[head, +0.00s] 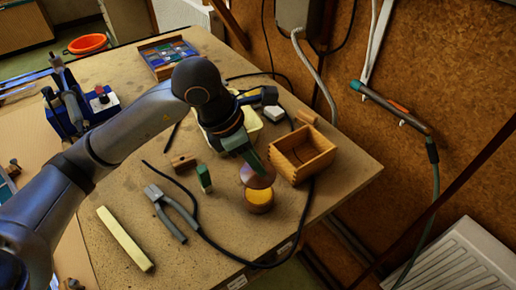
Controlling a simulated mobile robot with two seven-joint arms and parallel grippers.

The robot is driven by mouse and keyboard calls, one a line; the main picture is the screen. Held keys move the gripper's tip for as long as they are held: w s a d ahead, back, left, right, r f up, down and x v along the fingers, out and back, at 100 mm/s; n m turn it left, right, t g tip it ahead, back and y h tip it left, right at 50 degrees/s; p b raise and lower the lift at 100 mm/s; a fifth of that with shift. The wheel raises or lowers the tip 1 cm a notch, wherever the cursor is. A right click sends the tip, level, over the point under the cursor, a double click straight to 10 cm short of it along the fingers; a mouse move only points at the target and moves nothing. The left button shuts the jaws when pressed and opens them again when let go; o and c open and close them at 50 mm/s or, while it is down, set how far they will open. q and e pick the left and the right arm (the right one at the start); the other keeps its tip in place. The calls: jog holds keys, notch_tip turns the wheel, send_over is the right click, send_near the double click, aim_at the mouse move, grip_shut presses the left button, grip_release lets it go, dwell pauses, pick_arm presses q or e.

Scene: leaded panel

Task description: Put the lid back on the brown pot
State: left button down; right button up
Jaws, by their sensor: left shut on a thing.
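The brown pot (259,207) stands upright on the table near its front right edge, open, with a yellow-orange inside showing at its top. My left gripper (254,165) reaches down from the upper left and is shut on the lid. My right gripper is not in view.
An open wooden box (317,150) stands close behind and right of the pot. A pale bar (125,238) lies at front left. The table's edge is close in front of the pot.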

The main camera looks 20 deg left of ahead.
aim_at(251, 175)
pick_arm(q)
jog(key=shift+f+b, duration=2)
jog(key=shift+f, duration=0.8)
jog(key=shift+f+b, duration=0.4)
jog(key=shift+b, duration=0.4)
jog(key=shift+f+b, duration=0.15)
jog(key=shift+b, duration=0.45)
dwell(0.5)
jog(key=shift+c, duration=0.2)
grip_release()
dwell(0.4)
